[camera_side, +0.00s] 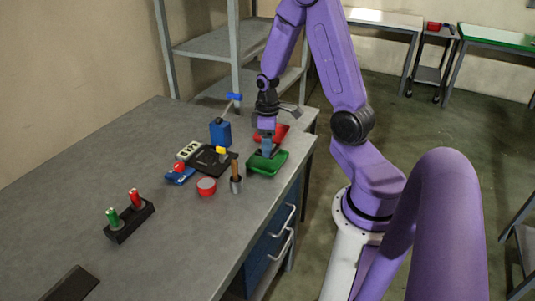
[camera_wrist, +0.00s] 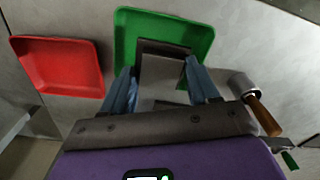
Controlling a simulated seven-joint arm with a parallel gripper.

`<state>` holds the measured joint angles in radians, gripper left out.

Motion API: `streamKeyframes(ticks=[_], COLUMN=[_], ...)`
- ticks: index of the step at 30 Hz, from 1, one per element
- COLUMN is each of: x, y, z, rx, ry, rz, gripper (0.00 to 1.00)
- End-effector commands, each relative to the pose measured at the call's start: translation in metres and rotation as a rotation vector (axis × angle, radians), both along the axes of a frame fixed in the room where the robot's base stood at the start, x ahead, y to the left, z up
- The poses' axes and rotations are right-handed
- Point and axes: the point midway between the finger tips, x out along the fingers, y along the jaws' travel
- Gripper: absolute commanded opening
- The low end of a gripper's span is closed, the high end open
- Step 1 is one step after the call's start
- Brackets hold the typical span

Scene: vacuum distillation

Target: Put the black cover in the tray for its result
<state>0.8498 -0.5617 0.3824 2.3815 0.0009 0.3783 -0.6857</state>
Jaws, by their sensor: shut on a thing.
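My gripper (camera_side: 267,146) points down over the green tray (camera_side: 266,170) near the table's right edge. In the wrist view its two blue fingers (camera_wrist: 161,90) are shut on the black cover (camera_wrist: 164,62), a dark flat piece between them. The cover lies over the middle of the green tray (camera_wrist: 126,32) in that view. Whether it touches the tray floor I cannot tell. The red tray (camera_wrist: 60,66) is beside the green one, to its left, and looks empty. In the side view the red tray (camera_side: 280,132) is partly hidden behind my gripper.
A metal cup with a wooden-handled tool (camera_side: 236,182) stands close by the green tray. A black holder with red and green cylinders (camera_side: 130,223) is farther left.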

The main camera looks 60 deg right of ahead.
Motion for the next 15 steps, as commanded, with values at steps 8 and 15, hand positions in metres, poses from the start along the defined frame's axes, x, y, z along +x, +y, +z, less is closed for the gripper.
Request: streamKeyframes(ticks=[8,15], x=[0.0,0.0], y=[0.0,0.0], z=[-0.023,-0.038], rx=[0.001,0.0], ry=[0.004,0.0], rz=[0.001,0.001], gripper=[0.19,0.19])
